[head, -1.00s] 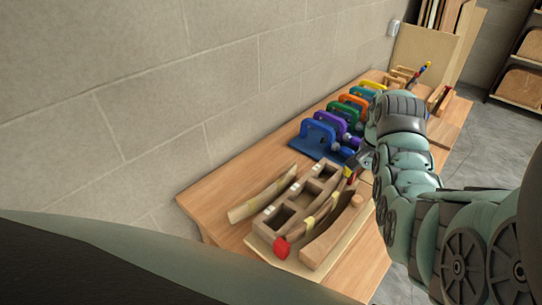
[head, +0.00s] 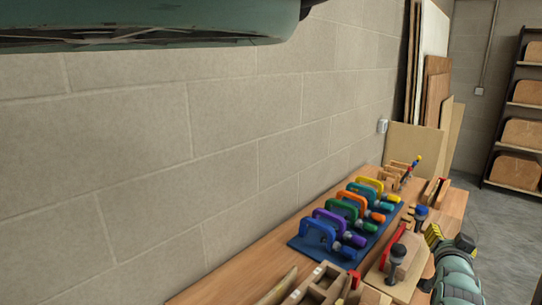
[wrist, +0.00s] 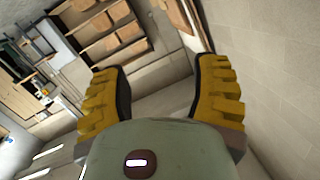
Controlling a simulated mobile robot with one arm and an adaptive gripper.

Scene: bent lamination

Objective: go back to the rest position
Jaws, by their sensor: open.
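My gripper (wrist: 163,78) is open and empty in the wrist view, its two yellow ridged fingers wide apart with a shelf and the room beyond them. In the head view the gripper (head: 449,240) is at the lower right, in front of the right side of the workbench (head: 222,283). It appears apart from the things on the bench. Part of my arm covers the bench's right edge there.
Several coloured clamps (head: 321,233) stand in a row on a blue board. A wooden form (head: 318,287) is at the bench's near end, cut off by the frame. Wooden panels (head: 415,140) lean at the back. A shelf rack (head: 518,130) stands at the right; grey floor lies before it.

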